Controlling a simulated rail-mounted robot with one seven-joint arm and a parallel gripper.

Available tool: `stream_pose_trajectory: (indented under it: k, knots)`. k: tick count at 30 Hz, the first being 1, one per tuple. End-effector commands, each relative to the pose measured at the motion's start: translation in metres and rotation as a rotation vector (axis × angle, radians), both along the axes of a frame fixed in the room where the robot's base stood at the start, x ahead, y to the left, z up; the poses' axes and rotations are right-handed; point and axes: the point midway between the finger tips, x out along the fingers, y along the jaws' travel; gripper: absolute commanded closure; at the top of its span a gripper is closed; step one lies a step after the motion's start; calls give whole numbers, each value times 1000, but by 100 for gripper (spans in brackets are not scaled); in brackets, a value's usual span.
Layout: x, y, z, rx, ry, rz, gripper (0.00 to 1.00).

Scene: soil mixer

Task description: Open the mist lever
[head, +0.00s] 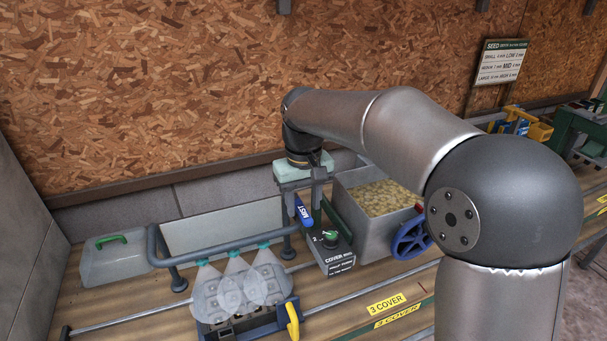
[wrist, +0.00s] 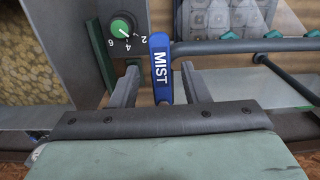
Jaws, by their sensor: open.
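The mist lever (head: 304,213) is a blue handle with white MIST lettering, at the end of the grey spray pipe. In the wrist view the lever (wrist: 160,62) points toward my gripper, and its lettered end lies between the two fingers. My gripper (wrist: 160,70) is open, with one grey finger on each side of the lever and a visible gap to each. In the head view my gripper (head: 303,190) points down just over the lever. Pale translucent cones (head: 237,280) show under the pipe's teal nozzles, over a cell tray (head: 208,303).
A green dial (head: 330,238) on the cover box sits close beside the lever. A metal hopper (head: 350,219) of yellowish granules and a blue handwheel (head: 411,239) stand to the right.

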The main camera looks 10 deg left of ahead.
Motion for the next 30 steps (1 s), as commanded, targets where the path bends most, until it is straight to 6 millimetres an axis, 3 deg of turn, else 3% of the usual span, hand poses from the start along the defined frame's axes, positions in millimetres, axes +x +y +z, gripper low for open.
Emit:
stream_pose_trajectory:
  k: [18, 24, 30]
  knots:
    - [0, 1, 137, 3, -4, 1, 58]
    - [0, 1, 162, 1, -4, 2, 58]
    - [0, 0, 168, 0, -2, 1, 58]
